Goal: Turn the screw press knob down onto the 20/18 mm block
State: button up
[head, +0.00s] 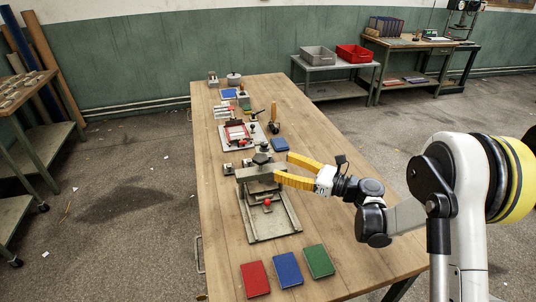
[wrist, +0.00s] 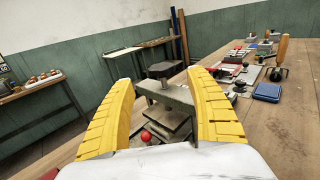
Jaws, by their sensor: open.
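The screw press (head: 270,223) stands on the wooden table with a grey crossbar and a dark knob (head: 262,158) on top. In the wrist view the knob (wrist: 163,70) appears between my fingertips and beyond them. My gripper (head: 281,167) has two yellow fingers, open and empty, just right of the knob and apart from it. The gripper (wrist: 160,80) also shows in the wrist view. Under the crossbar is a flat plate (wrist: 172,118); I cannot clearly make out the 20/18 mm block. A red ball (head: 267,202) sits at the press front.
Red (head: 255,279), blue (head: 287,269) and green (head: 319,261) pads lie at the near table end. A red-and-grey fixture (head: 238,133), a blue box (head: 280,145) and a wooden-handled tool (head: 274,125) stand farther back. The table right of the press is clear.

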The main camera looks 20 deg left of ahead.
aim_at(267, 160)
jog(key=b+x, duration=0.2)
jog(key=x, duration=0.5)
jog(key=shift+a, duration=0.35)
jog(key=shift+w+a, duration=0.3)
jog(key=shift+a, duration=0.1)
jog(key=shift+c, duration=0.2)
jog(key=c, duration=1.2)
